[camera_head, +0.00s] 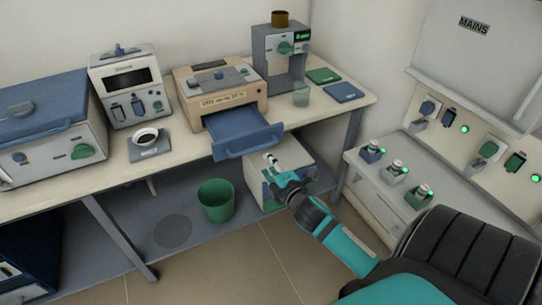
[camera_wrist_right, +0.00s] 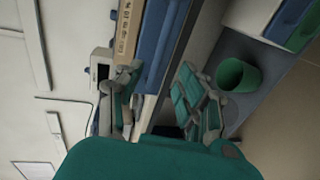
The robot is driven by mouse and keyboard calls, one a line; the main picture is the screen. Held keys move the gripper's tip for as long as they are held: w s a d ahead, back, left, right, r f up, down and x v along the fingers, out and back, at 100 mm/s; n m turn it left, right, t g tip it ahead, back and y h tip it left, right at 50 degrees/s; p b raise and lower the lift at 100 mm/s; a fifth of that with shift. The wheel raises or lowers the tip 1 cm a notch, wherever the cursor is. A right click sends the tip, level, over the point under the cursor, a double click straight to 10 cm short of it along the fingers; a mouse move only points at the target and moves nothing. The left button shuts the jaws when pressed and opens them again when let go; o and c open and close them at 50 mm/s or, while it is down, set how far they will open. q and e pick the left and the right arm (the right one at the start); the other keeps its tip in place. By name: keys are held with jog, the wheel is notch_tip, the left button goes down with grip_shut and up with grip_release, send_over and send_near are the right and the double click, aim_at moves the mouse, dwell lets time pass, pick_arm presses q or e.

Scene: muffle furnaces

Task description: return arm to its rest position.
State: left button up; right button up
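My right arm (camera_head: 345,245) reaches in from the lower right in the head view. Its gripper (camera_head: 271,163) is in front of and below the pulled-out blue drawer (camera_head: 245,135) of the beige machine (camera_head: 212,92). In the right wrist view the two fingers of the right gripper (camera_wrist_right: 158,76) stand apart, with nothing seen between them but the background. The blue drawer (camera_wrist_right: 160,45) shows beyond the fingers there. Whether the gripper touches the drawer cannot be told. My left gripper is in neither view.
The bench (camera_head: 100,172) carries a blue-lidded box (camera_head: 55,130), a small display unit (camera_head: 128,88) and a stand machine (camera_head: 280,55). A green bin (camera_head: 216,200) stands below. A white cabinet (camera_head: 265,185) is behind the gripper. A mains panel (camera_head: 470,125) is at right.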

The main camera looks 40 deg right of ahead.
jog(key=shift+s+r, duration=0.1)
jog(key=shift+s, duration=0.15)
dwell(0.3)
jog(key=s+a+f+m+g+y, duration=0.1)
jog(key=s+a+f+m+g, duration=0.3)
jog(key=f, duration=0.7)
jog(key=s+f+m+g, duration=0.1)
jog(key=s+f, duration=0.4)
jog(key=f, duration=0.6)
jog(key=s+a+f+m+g+y, duration=0.1)
jog(key=s+f+m+g, duration=0.3)
jog(key=f, duration=0.8)
jog(key=s+a+f+m+g, duration=0.1)
jog(key=s+a+f, duration=0.2)
jog(key=s, duration=0.6)
jog(key=s+a+f+m+g+y, duration=0.1)
jog(key=s+a+f+g, duration=0.1)
jog(key=s+f, duration=0.6)
jog(key=s+a+f+m+g, duration=0.2)
jog(key=s+a+f, duration=0.3)
jog(key=s, duration=0.7)
jog(key=shift+s+f+y, duration=0.2)
jog(key=shift+s+y, duration=0.05)
jog(key=shift+y, duration=0.05)
